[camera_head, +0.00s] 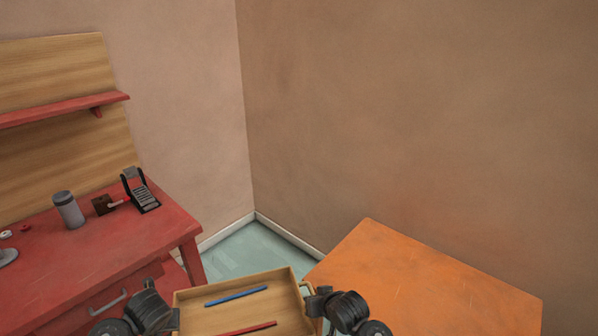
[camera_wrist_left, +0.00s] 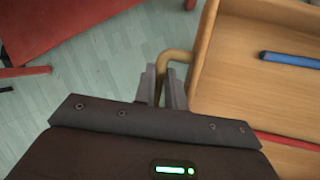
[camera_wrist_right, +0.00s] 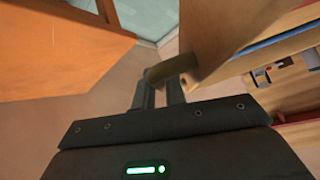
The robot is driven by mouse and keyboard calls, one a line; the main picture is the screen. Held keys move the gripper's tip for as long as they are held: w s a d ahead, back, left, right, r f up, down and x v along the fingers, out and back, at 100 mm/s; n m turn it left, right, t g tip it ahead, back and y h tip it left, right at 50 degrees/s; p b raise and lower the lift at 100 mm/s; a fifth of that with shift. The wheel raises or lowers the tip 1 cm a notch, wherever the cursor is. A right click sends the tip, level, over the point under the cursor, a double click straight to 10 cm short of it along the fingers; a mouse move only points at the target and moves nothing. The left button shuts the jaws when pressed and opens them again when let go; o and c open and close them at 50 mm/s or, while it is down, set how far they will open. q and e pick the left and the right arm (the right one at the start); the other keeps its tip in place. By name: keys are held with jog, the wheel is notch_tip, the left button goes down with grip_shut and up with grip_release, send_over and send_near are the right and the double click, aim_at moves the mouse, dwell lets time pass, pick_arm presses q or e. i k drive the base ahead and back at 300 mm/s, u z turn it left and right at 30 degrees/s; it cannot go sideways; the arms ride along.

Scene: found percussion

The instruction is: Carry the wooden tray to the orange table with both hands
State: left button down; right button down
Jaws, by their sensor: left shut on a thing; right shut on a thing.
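The wooden tray (camera_head: 222,319) is at the bottom middle of the head view, held between my two grippers. A blue stick (camera_head: 236,296) and a red stick (camera_head: 248,328) lie in it. My left gripper (camera_head: 172,318) is shut on the tray's left handle; the left wrist view shows the jaws around the curved handle (camera_wrist_left: 176,56). My right gripper (camera_head: 312,302) is shut on the right handle (camera_wrist_right: 170,69), seen in the right wrist view. The orange table (camera_head: 430,280) stands to the right of the tray, its top bare. The tray's near edge is cut off in the head view.
A red workbench (camera_head: 130,240) with a wooden backboard and shelf stands at left. It bears a grey canister (camera_head: 68,210), a small black-and-red device (camera_head: 140,190) and small items. Greenish floor (camera_head: 245,255) shows between bench and table. Walls meet in a corner behind.

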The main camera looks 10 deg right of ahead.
aim_at(422, 292)
jog(key=z, duration=0.25)
jog(key=i, duration=0.4)
jog(key=z, duration=1.1)
jog(key=i, duration=0.8)
jog(key=z, duration=0.6)
